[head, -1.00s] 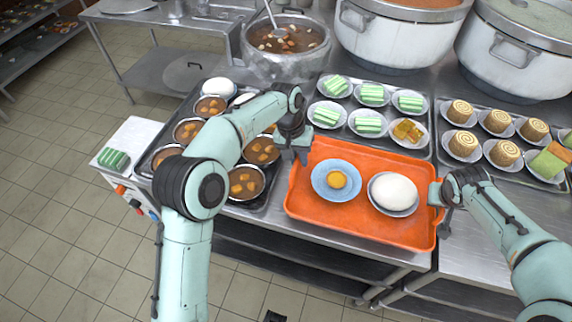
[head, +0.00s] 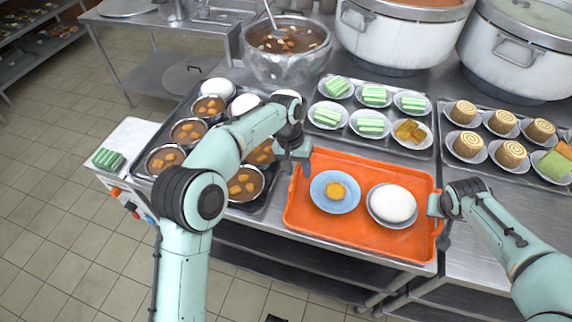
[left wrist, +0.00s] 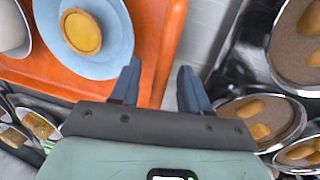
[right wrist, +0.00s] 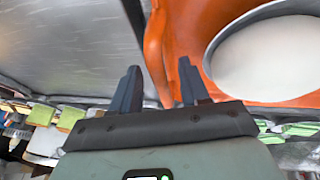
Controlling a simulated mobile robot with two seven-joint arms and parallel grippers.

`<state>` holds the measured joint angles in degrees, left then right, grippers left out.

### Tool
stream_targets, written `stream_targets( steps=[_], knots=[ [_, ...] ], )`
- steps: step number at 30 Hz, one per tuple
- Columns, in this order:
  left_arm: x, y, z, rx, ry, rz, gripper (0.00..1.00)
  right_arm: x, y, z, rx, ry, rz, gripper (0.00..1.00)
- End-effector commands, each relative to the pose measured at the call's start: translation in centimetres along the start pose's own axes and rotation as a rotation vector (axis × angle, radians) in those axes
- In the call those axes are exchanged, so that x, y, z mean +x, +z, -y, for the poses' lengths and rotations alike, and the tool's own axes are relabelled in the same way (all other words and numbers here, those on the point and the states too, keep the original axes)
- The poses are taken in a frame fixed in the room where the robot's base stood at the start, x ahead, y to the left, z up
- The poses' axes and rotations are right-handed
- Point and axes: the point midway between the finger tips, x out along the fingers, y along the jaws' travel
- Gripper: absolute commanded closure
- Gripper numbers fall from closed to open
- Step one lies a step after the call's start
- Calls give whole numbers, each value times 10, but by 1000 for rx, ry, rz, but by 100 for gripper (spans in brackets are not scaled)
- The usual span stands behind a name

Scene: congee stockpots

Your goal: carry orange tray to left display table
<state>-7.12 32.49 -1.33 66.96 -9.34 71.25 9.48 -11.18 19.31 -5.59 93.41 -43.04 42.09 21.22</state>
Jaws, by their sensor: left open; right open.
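The orange tray (head: 345,235) lies on the steel counter at its front edge. It carries a blue plate (head: 335,191) with a round yellow-orange item and a bowl (head: 392,205) with a white dome-shaped item. My left gripper (head: 294,163) is open at the tray's left side. In the left wrist view its fingers (left wrist: 158,85) lie either side of the tray's rim. My right gripper (head: 437,207) is open at the tray's right side. In the right wrist view its fingers (right wrist: 160,85) flank the orange rim. Contact with the rim is unclear. I cannot identify the left display table.
A dark tray of soup bowls (head: 245,182) stands left of the orange tray, partly behind my left arm. A tray of green-striped cakes (head: 371,124) is behind it, and rolled cakes (head: 509,154) are at right. Large pots (head: 400,40) stand behind. Tiled floor (head: 60,220) is clear at left.

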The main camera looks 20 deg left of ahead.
Motion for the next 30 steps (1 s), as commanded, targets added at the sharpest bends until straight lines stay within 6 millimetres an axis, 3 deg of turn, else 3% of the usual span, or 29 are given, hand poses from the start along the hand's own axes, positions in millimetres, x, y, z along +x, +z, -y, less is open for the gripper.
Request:
stream_targets(
  steps=[5,18,25,30],
  knots=[
    [-18,-1,0,0,1,-5,54,0,0,0,0,0,0,55],
    [-104,-1,0,0,0,-3,54,0,0,0,0,0,0,55],
    [-119,0,0,0,0,-2,54,-2,0,0,0,0,-1,55],
    [-120,0,0,0,0,0,54,-24,-1,0,1,-1,-5,55]
  ],
)
